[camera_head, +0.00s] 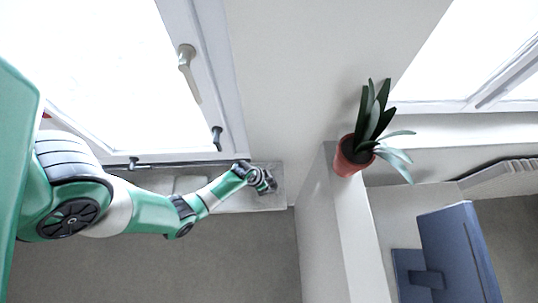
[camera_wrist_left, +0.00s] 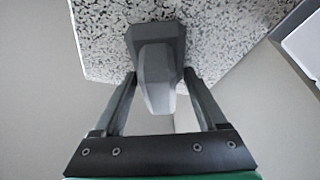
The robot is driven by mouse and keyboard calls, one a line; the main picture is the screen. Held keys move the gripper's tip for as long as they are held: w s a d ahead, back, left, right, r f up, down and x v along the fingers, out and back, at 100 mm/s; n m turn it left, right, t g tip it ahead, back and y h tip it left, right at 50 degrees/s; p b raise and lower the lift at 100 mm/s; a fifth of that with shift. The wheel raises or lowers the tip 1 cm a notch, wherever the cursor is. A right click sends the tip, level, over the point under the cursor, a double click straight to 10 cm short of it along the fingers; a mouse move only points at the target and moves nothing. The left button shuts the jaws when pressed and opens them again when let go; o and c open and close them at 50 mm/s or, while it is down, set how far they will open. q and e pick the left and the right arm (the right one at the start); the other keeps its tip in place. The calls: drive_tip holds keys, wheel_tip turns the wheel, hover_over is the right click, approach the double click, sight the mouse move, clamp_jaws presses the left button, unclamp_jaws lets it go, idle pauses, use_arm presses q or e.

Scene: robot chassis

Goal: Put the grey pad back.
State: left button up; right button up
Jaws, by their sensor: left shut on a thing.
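The grey pad (camera_wrist_left: 156,62) is a dark grey, faceted block in the left wrist view. My left gripper (camera_wrist_left: 160,80) is shut on it, with one finger on each side. Beyond the pad is a black-and-white speckled sill (camera_wrist_left: 225,30); I cannot tell whether the pad touches it. In the head view my left gripper (camera_head: 264,181) is at the right end of the pale sill (camera_head: 240,202) below the window, and the pad is hard to make out there. My right gripper is not in view.
A window with a handle (camera_head: 187,60) stands above the sill. A potted plant (camera_head: 352,157) stands on a ledge right of my left gripper. A blue monitor-like object (camera_head: 455,250) is at the lower right. The wall between sill and plant is bare.

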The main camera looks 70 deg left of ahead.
use_arm(q)
drive_tip(key=o, duration=1.3)
drive_tip(key=shift+o, duration=0.2)
drive_tip(key=p+v, duration=0.6)
drive_tip(key=v, duration=0.1)
drive_tip(key=shift+w+r, duration=0.1)
drive_tip(key=shift+w, duration=0.1)
drive_tip(key=shift+s+r+p, duration=0.25)
drive_tip(key=shift+r+p, duration=0.05)
drive_tip(key=shift+p, duration=0.1)
drive_tip(key=shift+f, duration=0.1)
